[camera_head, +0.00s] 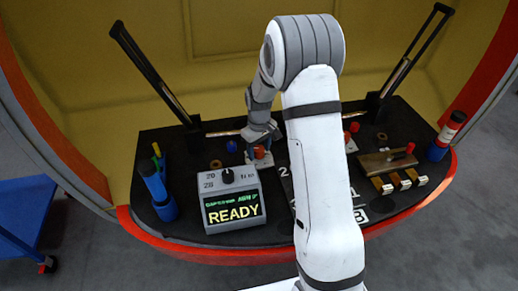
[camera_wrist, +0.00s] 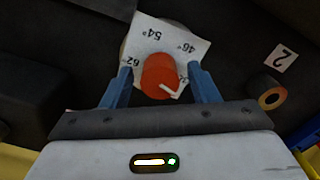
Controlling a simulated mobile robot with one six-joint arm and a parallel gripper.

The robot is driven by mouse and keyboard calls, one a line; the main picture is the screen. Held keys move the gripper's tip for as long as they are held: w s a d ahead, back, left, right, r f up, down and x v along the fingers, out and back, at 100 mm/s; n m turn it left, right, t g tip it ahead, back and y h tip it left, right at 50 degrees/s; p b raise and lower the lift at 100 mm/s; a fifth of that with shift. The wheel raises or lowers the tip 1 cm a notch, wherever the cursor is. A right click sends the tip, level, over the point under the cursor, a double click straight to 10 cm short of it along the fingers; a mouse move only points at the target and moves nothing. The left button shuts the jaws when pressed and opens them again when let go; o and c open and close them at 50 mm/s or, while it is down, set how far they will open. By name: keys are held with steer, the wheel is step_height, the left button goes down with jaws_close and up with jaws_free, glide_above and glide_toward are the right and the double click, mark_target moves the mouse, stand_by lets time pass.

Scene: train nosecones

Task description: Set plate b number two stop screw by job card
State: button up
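A red knob (camera_wrist: 160,74) with a white pointer line stands on a white dial card (camera_wrist: 142,40) marked 46°, 54° and 62°; another mark is partly hidden by the knob. In the wrist view my gripper (camera_wrist: 160,70) is open, its blue fingers on either side of the knob with a gap visible at each. In the head view my gripper (camera_head: 262,145) is low over the red knob (camera_head: 260,153). A tag "2" (camera_wrist: 281,58) lies right of the dial in the wrist view. A "B" label (camera_head: 360,215) shows at the front; my arm hides part of the plate.
A grey box (camera_head: 232,196) with a black dial and a screen reading READY stands at front left. A blue cylinder (camera_head: 158,195) is left of it. A brassy plate (camera_head: 385,162) with several small blocks and a red-and-blue cylinder (camera_head: 445,137) are at right. Two dark upright bars rise behind.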

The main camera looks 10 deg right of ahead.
mark_target(259, 149)
step_height(259, 149, up, 8)
steer(key=shift+f+p, duration=0.1)
steer(key=shift+p, duration=0.35)
stand_by(0.5)
